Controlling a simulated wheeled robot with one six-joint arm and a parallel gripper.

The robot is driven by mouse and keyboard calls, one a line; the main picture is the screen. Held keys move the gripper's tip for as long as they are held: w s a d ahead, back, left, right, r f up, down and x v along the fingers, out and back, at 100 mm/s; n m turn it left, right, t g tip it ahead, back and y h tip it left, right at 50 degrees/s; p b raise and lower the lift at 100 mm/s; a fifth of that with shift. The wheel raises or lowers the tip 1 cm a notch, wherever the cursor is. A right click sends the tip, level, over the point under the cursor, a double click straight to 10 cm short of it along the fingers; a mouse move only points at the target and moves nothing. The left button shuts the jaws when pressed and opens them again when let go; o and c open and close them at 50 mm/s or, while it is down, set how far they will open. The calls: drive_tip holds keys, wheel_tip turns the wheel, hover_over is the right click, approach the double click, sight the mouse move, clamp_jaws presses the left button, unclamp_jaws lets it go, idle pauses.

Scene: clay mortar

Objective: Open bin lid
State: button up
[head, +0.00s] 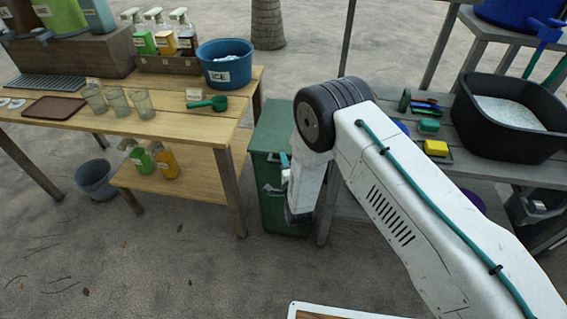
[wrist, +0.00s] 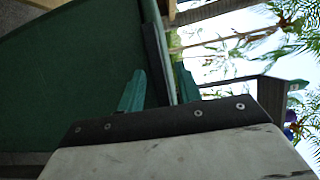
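The green bin (head: 265,205) stands between the wooden table and the grey bench. Its lid (head: 268,132) lies flat across the top and looks shut. My gripper (head: 284,163) is at the front of the bin, by the lid's front edge, partly hidden by my arm. In the wrist view, the two teal fingers of my gripper (wrist: 159,90) are apart, one on each side of a thin dark rim (wrist: 156,55), which looks like the lid's edge. The bin's green wall (wrist: 75,85) fills the left. I cannot tell whether the fingers touch the rim.
The wooden table (head: 180,122) on the left holds glasses, a green scoop (head: 207,103) and a blue ice bucket (head: 225,65). The grey bench (head: 480,165) on the right carries a black tub (head: 505,140) and sponges.

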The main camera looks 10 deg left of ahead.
drive_tip(key=shift+w+a, duration=0.1)
drive_tip(key=shift+w, duration=0.2)
